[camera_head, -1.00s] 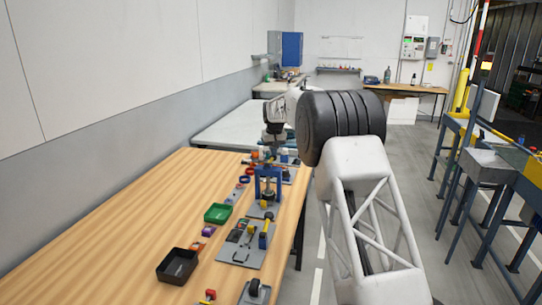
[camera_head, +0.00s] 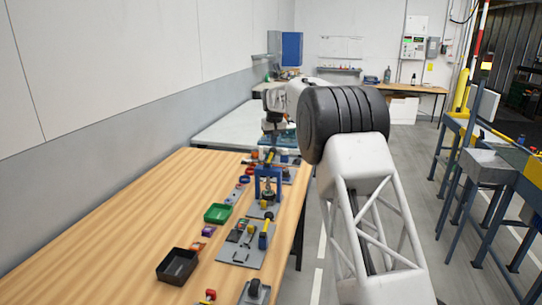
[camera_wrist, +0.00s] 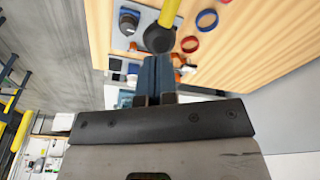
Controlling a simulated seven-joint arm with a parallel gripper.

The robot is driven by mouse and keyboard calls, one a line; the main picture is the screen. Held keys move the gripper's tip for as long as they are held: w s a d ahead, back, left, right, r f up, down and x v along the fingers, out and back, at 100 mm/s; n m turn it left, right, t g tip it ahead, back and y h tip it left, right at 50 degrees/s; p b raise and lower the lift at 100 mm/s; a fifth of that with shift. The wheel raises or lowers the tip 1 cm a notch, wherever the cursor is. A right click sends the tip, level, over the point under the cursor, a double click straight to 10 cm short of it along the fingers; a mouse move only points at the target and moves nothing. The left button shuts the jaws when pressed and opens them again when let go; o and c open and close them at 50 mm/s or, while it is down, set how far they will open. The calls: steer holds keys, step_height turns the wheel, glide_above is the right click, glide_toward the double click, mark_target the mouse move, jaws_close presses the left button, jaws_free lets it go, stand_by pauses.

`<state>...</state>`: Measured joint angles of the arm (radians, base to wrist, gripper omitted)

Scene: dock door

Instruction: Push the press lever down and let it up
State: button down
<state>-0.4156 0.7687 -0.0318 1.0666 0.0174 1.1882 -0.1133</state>
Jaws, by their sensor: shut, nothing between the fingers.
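The press (camera_head: 258,188) is a blue frame near the far right edge of the wooden workbench. Its lever (camera_head: 270,157) shows as a yellow and dark piece raised above the frame. In the wrist view the lever (camera_wrist: 166,15) is a yellow bar ending in a dark round knob (camera_wrist: 158,40). My gripper (camera_head: 272,143) is above the press, close to the lever. In the wrist view my gripper (camera_wrist: 155,62) is shut and empty, its fingertips at the knob's edge in the picture. I cannot tell whether they touch.
The workbench (camera_head: 130,215) has a green tray (camera_head: 217,213), a black tray (camera_head: 177,266) and a grey plate with fittings (camera_head: 240,255) nearer me. Red and blue rings (camera_wrist: 207,19) lie beside the press. A grey wall (camera_head: 100,150) runs along the left.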

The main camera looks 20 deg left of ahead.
steer(key=shift+r, duration=1.7)
steer(key=shift+s+d+r, duration=0.1)
steer(key=shift+d+r, duration=0.1)
steer(key=s+d+r+m, duration=0.1)
steer(key=s+d+r, duration=0.5)
steer(key=s+d, duration=0.45)
steer(key=s+d+r+m, duration=0.1)
steer(key=s+d+r, duration=0.7)
steer(key=d, duration=0.4)
steer(key=s+d+m, duration=0.1)
steer(key=s+d, duration=0.5)
steer(key=s, duration=0.4)
steer(key=s+d+m, duration=0.1)
steer(key=s+d, duration=0.5)
steer(key=s, duration=0.4)
steer(key=s+d+f, duration=0.4)
steer(key=s+f, duration=0.1)
steer(key=s, duration=0.7)
steer(key=s+d+f+m, duration=0.1)
steer(key=s+d+f, duration=0.3)
steer(key=s, duration=0.8)
steer(key=s+d+f+m+t+h, duration=0.1)
steer(key=s+d+f, duration=0.3)
steer(key=s, duration=0.8)
step_height(320, 180, down, 2)
steer(key=shift+s+f, duration=0.1)
steer(key=shift+s, duration=0.05)
